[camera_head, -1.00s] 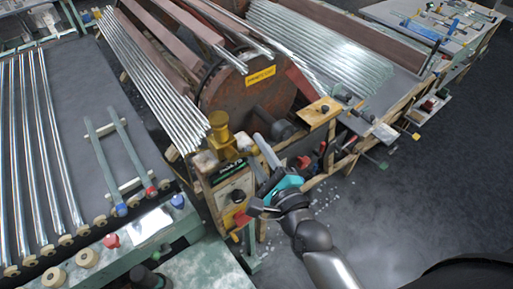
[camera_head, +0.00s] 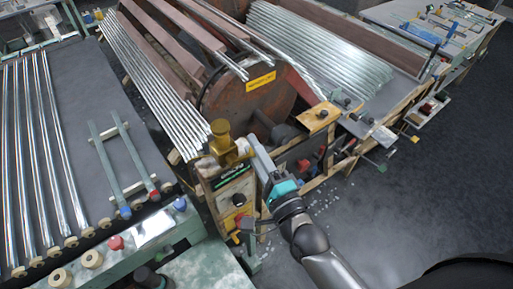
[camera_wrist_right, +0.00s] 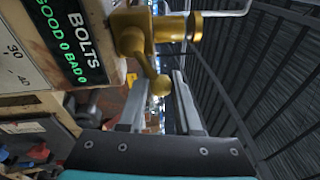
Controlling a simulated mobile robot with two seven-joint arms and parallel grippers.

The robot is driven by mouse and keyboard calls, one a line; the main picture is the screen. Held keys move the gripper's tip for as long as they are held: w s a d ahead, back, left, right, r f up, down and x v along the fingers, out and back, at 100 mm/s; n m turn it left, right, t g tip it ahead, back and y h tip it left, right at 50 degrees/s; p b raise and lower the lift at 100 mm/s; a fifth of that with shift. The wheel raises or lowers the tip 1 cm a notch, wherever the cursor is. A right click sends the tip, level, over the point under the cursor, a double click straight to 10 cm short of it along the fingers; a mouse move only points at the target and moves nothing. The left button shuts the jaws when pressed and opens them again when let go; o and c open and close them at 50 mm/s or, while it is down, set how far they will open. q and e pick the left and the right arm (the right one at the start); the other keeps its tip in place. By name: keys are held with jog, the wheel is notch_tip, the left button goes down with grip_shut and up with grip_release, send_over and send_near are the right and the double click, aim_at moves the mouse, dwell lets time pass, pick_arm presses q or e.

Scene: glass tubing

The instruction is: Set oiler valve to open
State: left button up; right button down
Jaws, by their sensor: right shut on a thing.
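The brass oiler (camera_head: 221,133) stands on top of the wooden box with a small panel, in front of the big rusty drum. In the right wrist view its brass body (camera_wrist_right: 132,35) is at the top, and the valve lever ends in a round brass knob (camera_wrist_right: 160,85). My right gripper (camera_head: 252,149) reaches the oiler from the right. In the right wrist view its two fingers (camera_wrist_right: 158,97) stand on either side of the knob and are shut on the lever end. The valve's setting cannot be read. My left gripper is not in view.
The counter panel (camera_wrist_right: 72,38) marked BOLTS is close to the oiler on the wooden box (camera_head: 232,197). A wooden block (camera_head: 318,116) is to the right. Open floor (camera_head: 400,210) lies on the right.

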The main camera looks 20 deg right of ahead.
jog(key=n, duration=0.2)
jog(key=a+r+n+y+p, duration=0.1)
jog(key=n, duration=0.1)
jog(key=r+n, duration=0.1)
jog(key=n, duration=0.1)
jog(key=shift+s+a+p, duration=0.3)
jog(key=shift+a+p, duration=0.05)
jog(key=shift+p, duration=0.05)
jog(key=shift+s+a+r+n+y+p, duration=0.1)
jog(key=shift+a+n+y+p, duration=0.2)
jog(key=shift+n, duration=0.65)
jog(key=shift+s+a+r+n+y+p, duration=0.15)
jog(key=shift+a+n+y, duration=0.15)
jog(key=shift+n, duration=0.6)
jog(key=shift+s+a+f+n+y+p, duration=0.1)
jog(key=shift+a+n+y+p, duration=0.25)
jog(key=shift+n, duration=0.6)
jog(key=shift+d, duration=0.1)
jog(key=c, duration=0.9)
grip_release()
